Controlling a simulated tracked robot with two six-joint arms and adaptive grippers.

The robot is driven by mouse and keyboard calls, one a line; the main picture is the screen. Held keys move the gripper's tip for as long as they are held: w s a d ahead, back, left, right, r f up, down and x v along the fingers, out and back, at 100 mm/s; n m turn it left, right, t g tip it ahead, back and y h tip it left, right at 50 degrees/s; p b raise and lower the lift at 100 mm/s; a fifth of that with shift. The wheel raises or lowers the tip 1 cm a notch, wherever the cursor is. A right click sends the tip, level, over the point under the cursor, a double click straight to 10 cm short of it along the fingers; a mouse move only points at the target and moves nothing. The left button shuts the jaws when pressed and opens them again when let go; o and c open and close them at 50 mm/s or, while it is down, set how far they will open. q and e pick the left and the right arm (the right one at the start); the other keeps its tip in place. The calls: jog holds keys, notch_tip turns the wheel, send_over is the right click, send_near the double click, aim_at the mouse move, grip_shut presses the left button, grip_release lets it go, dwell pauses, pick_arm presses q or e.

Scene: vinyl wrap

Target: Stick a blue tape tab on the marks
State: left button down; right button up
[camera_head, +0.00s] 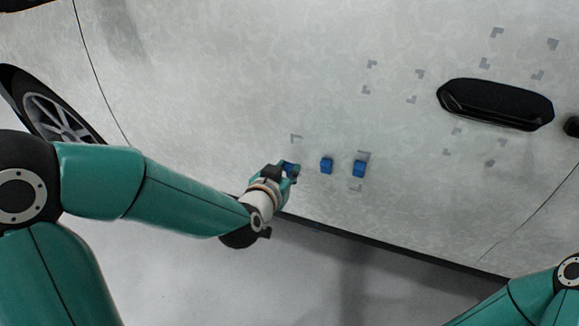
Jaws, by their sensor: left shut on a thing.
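My left gripper (287,171) is at the lower middle of the pale car panel (220,100), shut on a blue tape tab (289,168). A second blue tab (326,166) and a third blue tab (359,169) sit on the panel to the right. Grey marks show near the third tab, above and below it. More grey corner marks (419,73) are spread over the upper right of the panel. My right gripper is out of view; only part of that arm shows at lower right.
A black door handle (496,104) stands out from the panel at right, with another dark part (572,127) at the right edge. A wheel (52,118) is at left. A dark lower edge (390,250) runs under the panel. The panel's upper middle is clear.

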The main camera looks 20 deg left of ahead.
pick_arm(q)
jog(key=shift+s+a+b, duration=0.1)
jog(key=shift+s+b, duration=0.5)
jog(key=shift+s, duration=1.6)
